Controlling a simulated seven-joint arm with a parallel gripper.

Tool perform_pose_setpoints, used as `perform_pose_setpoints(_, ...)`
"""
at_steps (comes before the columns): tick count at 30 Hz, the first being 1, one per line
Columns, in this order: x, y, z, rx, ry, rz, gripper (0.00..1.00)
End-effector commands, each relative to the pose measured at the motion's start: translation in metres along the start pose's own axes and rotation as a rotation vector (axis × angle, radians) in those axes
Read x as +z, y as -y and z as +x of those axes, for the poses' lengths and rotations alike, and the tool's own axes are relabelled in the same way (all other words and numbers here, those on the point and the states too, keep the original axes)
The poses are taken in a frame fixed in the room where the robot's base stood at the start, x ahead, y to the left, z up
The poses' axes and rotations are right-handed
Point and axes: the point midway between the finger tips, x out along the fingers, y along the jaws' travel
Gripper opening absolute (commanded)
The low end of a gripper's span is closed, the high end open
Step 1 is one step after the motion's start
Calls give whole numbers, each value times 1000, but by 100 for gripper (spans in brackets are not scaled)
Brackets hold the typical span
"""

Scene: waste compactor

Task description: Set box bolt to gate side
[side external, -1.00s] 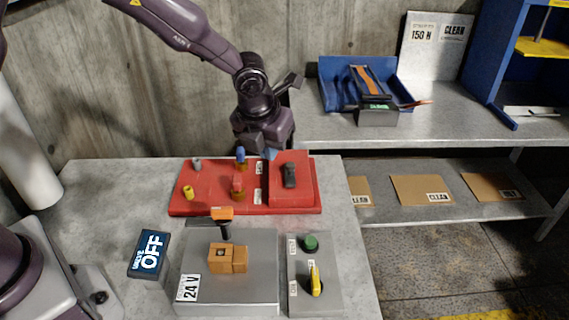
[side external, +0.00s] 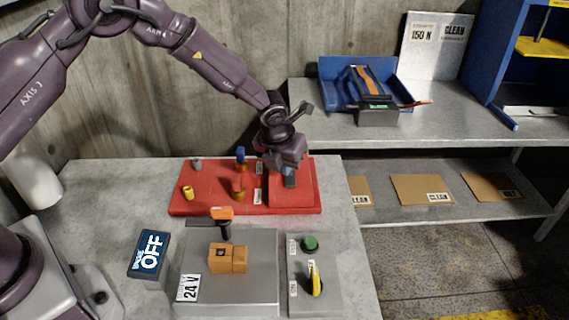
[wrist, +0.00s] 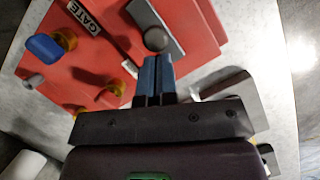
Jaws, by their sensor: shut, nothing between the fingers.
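The box bolt (wrist: 170,20) is a dark grey bar with a round knob on the raised red box (side external: 308,190). In the side view my gripper covers most of it; its lower end (side external: 290,182) shows. My gripper (side external: 287,172) is low over the box with its blue fingertips down. In the wrist view the blue fingers (wrist: 154,72) are pressed together and empty. Their tips lie just beside the bolt's knob (wrist: 156,39); I cannot tell whether they touch it. The white GATE label (wrist: 83,15) is to the left of the bolt in the wrist view.
In front are a grey 24 V box (side external: 255,297) and a switch panel (side external: 328,290).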

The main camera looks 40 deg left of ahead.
Motion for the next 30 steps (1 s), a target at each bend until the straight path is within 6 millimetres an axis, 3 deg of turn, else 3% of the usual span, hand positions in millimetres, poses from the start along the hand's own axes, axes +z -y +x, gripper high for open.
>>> perform_pose_setpoints(5,1,-1,0,0,0,-1,0)
perform_pose_setpoints(15,38,-21,13,1,0,-2,0)
perform_pose_setpoints(30,32,-22,10,2,-2,2,0)
